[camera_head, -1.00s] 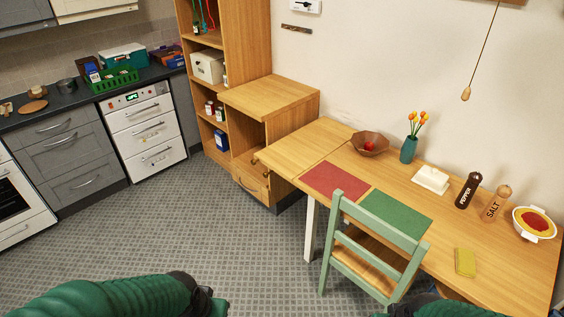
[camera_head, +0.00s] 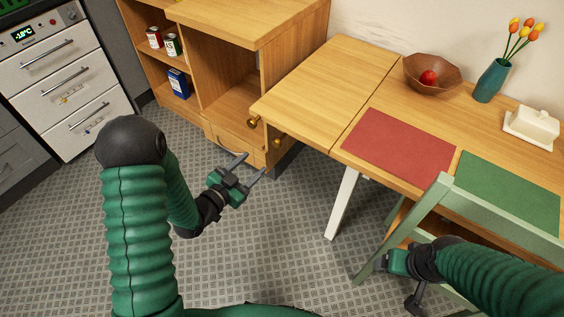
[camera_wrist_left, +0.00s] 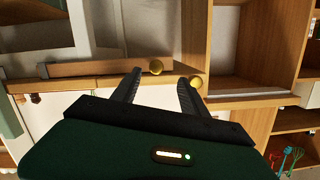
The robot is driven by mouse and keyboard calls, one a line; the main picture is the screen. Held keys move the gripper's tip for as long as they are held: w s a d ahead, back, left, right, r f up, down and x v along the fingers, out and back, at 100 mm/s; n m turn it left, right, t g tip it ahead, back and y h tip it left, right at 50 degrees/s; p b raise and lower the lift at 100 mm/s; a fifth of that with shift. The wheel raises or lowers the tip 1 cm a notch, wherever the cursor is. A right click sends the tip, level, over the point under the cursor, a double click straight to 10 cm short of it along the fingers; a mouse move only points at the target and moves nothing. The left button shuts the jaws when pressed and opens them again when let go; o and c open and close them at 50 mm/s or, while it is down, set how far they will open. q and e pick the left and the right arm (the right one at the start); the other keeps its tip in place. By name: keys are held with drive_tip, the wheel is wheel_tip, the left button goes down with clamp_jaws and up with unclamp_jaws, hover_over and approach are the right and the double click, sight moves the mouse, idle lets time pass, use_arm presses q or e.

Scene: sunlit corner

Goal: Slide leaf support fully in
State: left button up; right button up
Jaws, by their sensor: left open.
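The wooden table's end leaf (camera_head: 325,85) is raised level with the tabletop. Two brass knobs show below its left end, one at the front corner (camera_head: 253,123) and another lower to the right (camera_head: 279,141). In the left wrist view a wooden bar (camera_wrist_left: 95,68), likely the leaf support, ends at a brass knob (camera_wrist_left: 155,67); a second knob (camera_wrist_left: 195,82) is to its right. My left gripper (camera_head: 256,163) is open and empty below the knobs, its fingers (camera_wrist_left: 160,78) pointing their way. My right gripper (camera_head: 398,270) is by the green chair; its jaw state is unclear.
A green chair (camera_head: 445,195) stands at the table's front. A white table leg (camera_head: 342,205) is right of my left gripper. A wooden cabinet (camera_head: 225,75) stands left of the leaf. The bowl (camera_head: 430,82) and vase (camera_head: 492,82) stand on the table.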

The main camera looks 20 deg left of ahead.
sight(282, 137)
use_arm(q)
drive_tip(key=w+d+b, duration=0.1)
drive_tip(key=w+d, duration=0.1)
drive_tip(key=w, duration=0.2)
drive_tip(key=w+d+f+t+h+b, duration=0.1)
drive_tip(key=w+b, duration=0.1)
drive_tip(key=w, duration=0.3)
drive_tip(key=w+d+t+b, duration=0.1)
drive_tip(key=w+d, duration=0.1)
drive_tip(key=w, duration=0.3)
drive_tip(key=shift+d+f, duration=0.15)
drive_tip(key=shift+d, duration=0.15)
drive_tip(key=shift+w+d, duration=0.1)
drive_tip(key=shift+w, duration=0.05)
drive_tip(key=c, duration=0.3)
clamp_jaws()
use_arm(e)
drive_tip(key=s+x, duration=0.1)
drive_tip(key=x, duration=0.5)
drive_tip(key=shift+s+d+f, duration=0.15)
drive_tip(key=shift+s+f, duration=0.2)
drive_tip(key=shift+s, duration=0.15)
